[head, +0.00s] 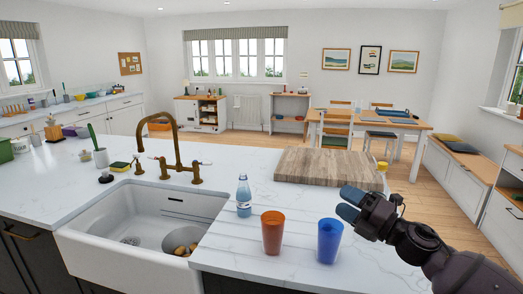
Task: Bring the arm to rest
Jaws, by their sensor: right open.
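My right arm comes in from the lower right in the head view. Its gripper (349,204) is open and empty, held above the white marble counter (285,215). In the picture the fingertips lie above and beside the blue cup (329,241), apart from it as far as I can see. The wooden board (325,166) lies behind the gripper, with a small yellow item (382,168) at its right end. My left gripper does not show.
An orange-brown cup (272,232) and a clear bottle (243,196) stand left of the blue cup. A white sink (130,245) with a brass tap (176,150) is at the left. A dining table (400,124) stands at the back right. Open floor lies beyond the counter.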

